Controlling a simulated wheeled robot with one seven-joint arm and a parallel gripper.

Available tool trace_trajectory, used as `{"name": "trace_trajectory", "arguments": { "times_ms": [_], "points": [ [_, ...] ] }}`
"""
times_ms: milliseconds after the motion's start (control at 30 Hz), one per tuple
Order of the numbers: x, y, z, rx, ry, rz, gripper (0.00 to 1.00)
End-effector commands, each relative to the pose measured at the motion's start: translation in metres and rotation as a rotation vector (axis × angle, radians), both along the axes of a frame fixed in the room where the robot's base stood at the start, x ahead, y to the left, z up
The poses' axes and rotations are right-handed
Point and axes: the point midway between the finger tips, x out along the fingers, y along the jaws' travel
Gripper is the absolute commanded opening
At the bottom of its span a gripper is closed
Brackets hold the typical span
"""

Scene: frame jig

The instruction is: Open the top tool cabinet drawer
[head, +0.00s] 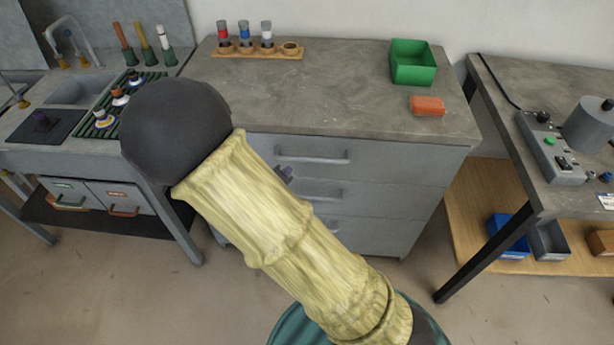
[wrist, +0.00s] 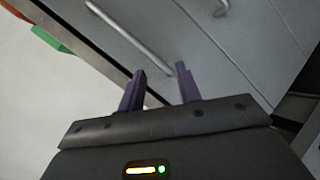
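The grey tool cabinet (head: 385,185) stands in the middle of the head view with three stacked drawers. The top drawer (head: 385,156) is shut and has a grey bar handle (head: 312,158). In the wrist view the bar handle (wrist: 122,34) runs diagonally, ahead of and to the left of my gripper's fingertips. In the head view my arm hides most of the gripper; only a small part shows near the cabinet front.
On the cabinet top are a green bin (head: 413,63), an orange block (head: 427,106) and a wooden rack (head: 258,51) with colored vials. A sink bench (head: 60,155) stands left. A workbench (head: 500,90) with a control box stands right. Bare floor lies in front.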

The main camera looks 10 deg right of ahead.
Motion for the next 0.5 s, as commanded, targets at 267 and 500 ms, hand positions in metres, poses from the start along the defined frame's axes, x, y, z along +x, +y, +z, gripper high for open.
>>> {"name": "trace_trajectory", "arguments": {
  "times_ms": [267,500],
  "points": [
    [-0.019,0.012,-0.062,-0.436,-0.143,-0.009,0.34],
    [-0.045,0.025,-0.072,-0.733,-0.247,-0.062,0.34]
  ]
}}
